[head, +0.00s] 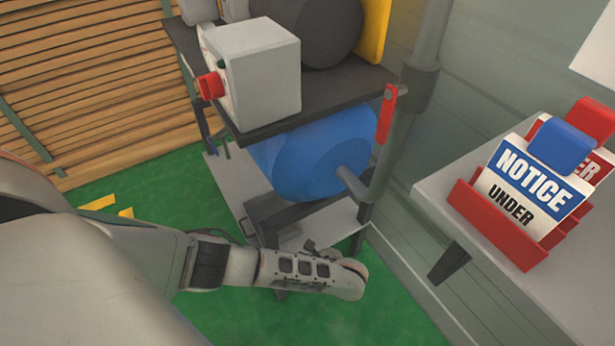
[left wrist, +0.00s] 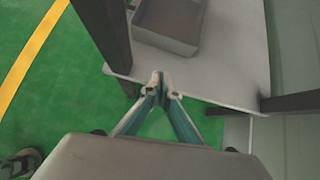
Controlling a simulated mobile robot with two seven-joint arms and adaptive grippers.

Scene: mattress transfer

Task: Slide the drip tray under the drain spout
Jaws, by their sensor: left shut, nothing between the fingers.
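The drip tray (left wrist: 164,42), a grey open box, sits on the pale lower shelf (left wrist: 235,60) in the left wrist view, its far part cut off by the frame. In the head view my left arm hides most of that area, and I cannot make the tray out surely. My left gripper (left wrist: 161,85) is shut and empty at the shelf's front edge, short of the tray and apart from it. In the head view its fingers are hidden behind my wrist. I cannot clearly identify the drain spout; a grey pipe stub (head: 352,184) shows at the blue tank (head: 322,160). My right gripper is out of view.
A pipe with a red lever (head: 386,115) rises beside the tank. A side shelf (head: 440,190) holds notice signs (head: 525,185). Green floor lies open in front.

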